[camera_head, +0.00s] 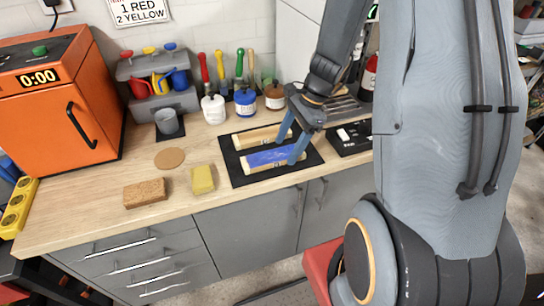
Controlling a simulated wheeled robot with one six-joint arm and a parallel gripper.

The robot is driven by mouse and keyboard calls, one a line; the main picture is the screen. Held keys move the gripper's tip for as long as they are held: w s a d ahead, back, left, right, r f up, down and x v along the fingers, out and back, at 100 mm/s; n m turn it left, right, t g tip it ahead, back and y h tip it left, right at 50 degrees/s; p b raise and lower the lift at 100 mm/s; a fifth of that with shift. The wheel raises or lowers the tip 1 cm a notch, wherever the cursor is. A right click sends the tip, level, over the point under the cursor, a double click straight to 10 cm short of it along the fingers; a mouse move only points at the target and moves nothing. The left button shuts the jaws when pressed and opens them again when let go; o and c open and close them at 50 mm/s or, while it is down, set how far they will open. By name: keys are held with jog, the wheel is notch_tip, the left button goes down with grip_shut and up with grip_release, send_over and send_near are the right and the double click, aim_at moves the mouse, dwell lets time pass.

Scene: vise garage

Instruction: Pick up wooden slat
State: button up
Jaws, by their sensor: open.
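Two slats lie side by side on a black mat (235,170) on the workbench. The rear wooden slat (252,137) is bare pale wood. The front slat (265,159) has a blue top with pale wood ends. My gripper (285,152) is open and points down over the right part of the mat. One blue-grey finger is by the right end of the rear slat, the other over the right part of the front slat. The fingers hide small parts of both. I cannot tell whether the tips touch either slat.
Paint jars (245,102) with brushes stand behind the mat. A black tray (350,138) is to the right. A brown block (145,193), a yellow sponge (202,180) and a cork disc (169,158) lie left. An orange oven (60,105) fills the far left. The bench's front strip is clear.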

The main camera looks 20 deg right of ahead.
jog(key=shift+x, duration=0.85)
jog(key=shift+d, duration=0.1)
jog(key=c, duration=1.2)
jog(key=shift+r, duration=0.1)
jog(key=shift+c, duration=0.2)
